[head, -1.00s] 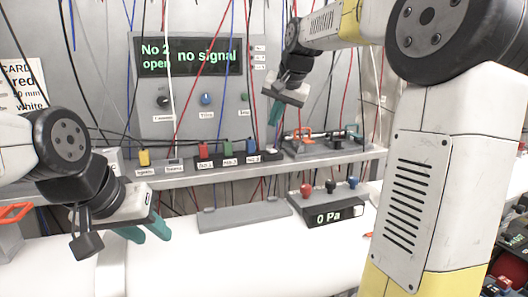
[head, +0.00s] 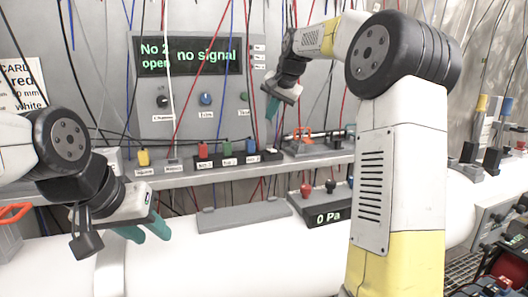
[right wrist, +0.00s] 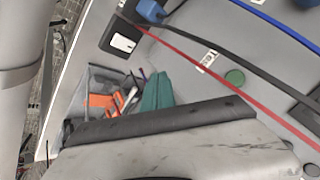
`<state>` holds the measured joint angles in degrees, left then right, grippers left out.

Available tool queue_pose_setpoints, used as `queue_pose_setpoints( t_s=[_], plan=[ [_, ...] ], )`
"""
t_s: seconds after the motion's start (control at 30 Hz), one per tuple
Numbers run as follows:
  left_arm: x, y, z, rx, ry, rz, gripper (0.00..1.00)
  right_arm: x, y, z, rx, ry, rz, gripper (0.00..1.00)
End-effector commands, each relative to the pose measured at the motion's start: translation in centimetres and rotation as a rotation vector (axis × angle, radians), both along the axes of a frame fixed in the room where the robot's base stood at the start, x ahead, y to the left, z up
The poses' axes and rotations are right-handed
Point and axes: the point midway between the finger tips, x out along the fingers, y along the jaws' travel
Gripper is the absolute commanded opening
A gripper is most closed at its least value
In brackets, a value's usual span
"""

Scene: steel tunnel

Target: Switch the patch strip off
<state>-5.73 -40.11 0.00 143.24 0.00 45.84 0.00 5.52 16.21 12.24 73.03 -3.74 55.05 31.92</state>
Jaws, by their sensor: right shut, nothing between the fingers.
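The patch strip (head: 238,160) is a black bar on the shelf, with red, green and blue plugs along it. In the right wrist view its end (right wrist: 109,34) shows a white switch (right wrist: 122,43) beside the blue plug (right wrist: 151,11). I cannot tell the switch's position. My right gripper (head: 271,108) is shut and empty, above the strip's right end and apart from it. Its teal fingers (right wrist: 158,91) also show in the right wrist view. My left gripper (head: 152,236) is open and empty at the lower left, over the white pipe.
A grey panel (head: 150,100) behind carries a display reading "No 2 open" and "no signal". Loose cables hang before it. A tray (head: 305,149) with orange-handled things stands right of the strip.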

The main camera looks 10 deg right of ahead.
Motion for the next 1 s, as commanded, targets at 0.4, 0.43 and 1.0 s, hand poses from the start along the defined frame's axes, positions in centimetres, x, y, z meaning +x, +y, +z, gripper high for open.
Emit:
queue_pose_setpoints(
  t_s=[0.4, 0.43, 1.0],
  plan=[
    [0.0, 0.0, 0.0, 0.000, 0.000, 0.000, 0.36, -0.9, -0.2, -5.6, 0.001, 0.004, -0.001, 0.00],
    [0.0, 0.0, 0.0, 0.000, 0.000, 0.000, 0.36, -0.9, -0.2, -5.9, 0.000, 0.004, 0.000, 0.00],
    [0.0, 0.0, 0.0, 0.000, 0.000, 0.000, 0.36, -1.2, -0.2, -8.1, 0.000, 0.000, 0.000, 0.00]
  ],
)
